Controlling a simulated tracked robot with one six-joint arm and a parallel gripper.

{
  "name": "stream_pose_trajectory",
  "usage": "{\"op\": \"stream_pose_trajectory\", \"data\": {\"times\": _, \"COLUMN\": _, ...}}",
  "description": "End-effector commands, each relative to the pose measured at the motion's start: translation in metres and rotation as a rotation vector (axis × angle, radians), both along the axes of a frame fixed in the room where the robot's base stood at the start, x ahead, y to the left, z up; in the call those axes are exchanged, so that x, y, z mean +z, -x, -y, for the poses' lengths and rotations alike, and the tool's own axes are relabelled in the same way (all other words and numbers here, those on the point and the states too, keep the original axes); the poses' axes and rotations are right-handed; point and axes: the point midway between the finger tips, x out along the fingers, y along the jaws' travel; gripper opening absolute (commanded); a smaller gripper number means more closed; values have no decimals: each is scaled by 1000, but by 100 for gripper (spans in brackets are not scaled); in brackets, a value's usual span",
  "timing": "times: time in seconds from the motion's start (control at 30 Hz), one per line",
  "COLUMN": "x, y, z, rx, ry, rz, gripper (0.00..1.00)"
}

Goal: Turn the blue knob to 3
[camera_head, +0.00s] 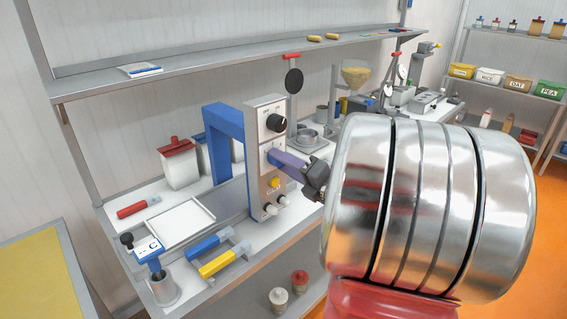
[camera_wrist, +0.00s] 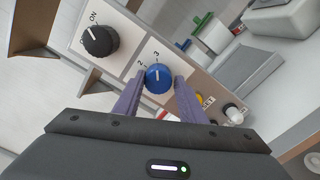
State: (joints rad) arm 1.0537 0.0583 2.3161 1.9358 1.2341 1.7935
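The blue knob (camera_wrist: 158,77) is on the front of the upright control panel in the wrist view. Marks 2 and 3 show above it, and its white line points up, close to the 3. The two purple fingers of my gripper (camera_wrist: 160,85) stand on either side of the knob, tips at the panel. They are very close to its sides; whether they press on it I cannot tell. In the head view my gripper (camera_head: 273,157) reaches the panel (camera_head: 254,186) from the right, and its fingers hide the blue knob.
A black ON knob (camera_wrist: 100,40) sits beside the blue one, and it shows above my gripper in the head view (camera_head: 275,122). A yellow button (camera_wrist: 199,99) and a white knob (camera_wrist: 232,114) are on the other side. A blue frame (camera_head: 222,130) stands behind the panel.

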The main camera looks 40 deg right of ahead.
Motion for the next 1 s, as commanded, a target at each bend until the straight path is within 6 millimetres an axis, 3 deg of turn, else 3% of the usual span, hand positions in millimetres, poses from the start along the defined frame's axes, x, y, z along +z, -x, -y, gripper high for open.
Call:
{"op": "stream_pose_trajectory", "data": {"times": 0.2, "x": 1, "y": 0, "z": 0, "rx": 1, "ry": 2, "rz": 2, "gripper": 51}}
{"op": "stream_pose_trajectory", "data": {"times": 0.57, "x": 2, "y": 3, "z": 0, "rx": 1, "ry": 4, "rz": 4, "gripper": 51}}
{"op": "stream_pose_trajectory", "data": {"times": 1.0, "x": 2, "y": 49, "z": 2, "rx": -3, "ry": 5, "rz": 4, "gripper": 51}}
